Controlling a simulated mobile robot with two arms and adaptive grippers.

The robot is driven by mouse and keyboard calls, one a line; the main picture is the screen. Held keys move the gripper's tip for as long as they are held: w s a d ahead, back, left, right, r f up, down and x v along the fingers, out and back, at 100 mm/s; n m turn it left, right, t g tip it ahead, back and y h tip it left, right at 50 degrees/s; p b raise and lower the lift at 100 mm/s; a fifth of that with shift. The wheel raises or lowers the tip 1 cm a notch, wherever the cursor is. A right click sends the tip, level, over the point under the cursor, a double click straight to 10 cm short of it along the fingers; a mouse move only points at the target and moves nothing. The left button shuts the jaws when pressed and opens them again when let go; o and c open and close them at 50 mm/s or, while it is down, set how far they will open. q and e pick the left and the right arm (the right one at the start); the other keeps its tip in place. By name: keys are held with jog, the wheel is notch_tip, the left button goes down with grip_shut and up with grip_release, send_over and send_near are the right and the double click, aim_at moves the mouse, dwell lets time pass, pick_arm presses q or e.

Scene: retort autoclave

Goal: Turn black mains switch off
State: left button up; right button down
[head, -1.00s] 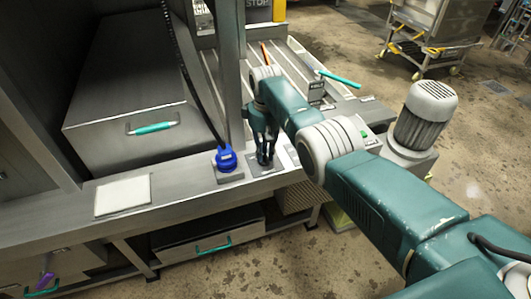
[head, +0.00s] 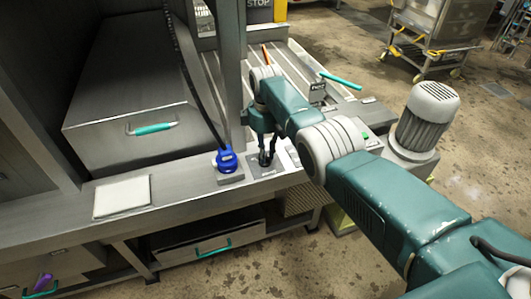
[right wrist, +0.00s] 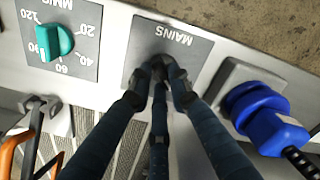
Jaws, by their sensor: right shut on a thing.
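The grey plate lettered MAINS (right wrist: 145,45) lies in the middle of the right wrist view. In the head view it is the small grey plate (head: 254,170) on the ledge. The black mains switch (right wrist: 163,66) on it is almost wholly covered by fingertips, so which way it points cannot be told. My right gripper (right wrist: 161,74) comes down from above, its dark fingers shut around the switch; it also shows in the head view (head: 267,160). My left gripper is not in view.
A blue plug (head: 226,160) with a black cable stands just left of the plate. A teal timer knob (right wrist: 53,42) is on the plate's other side. A motor (head: 428,112) stands right of my arm. A white pad (head: 122,196) lies on the ledge.

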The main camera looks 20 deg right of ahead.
jog(key=c, duration=1.6)
grip_release()
jog(key=shift+r, duration=0.1)
notch_tip(320, 180, up, 12)
jog(key=shift+f, duration=0.1)
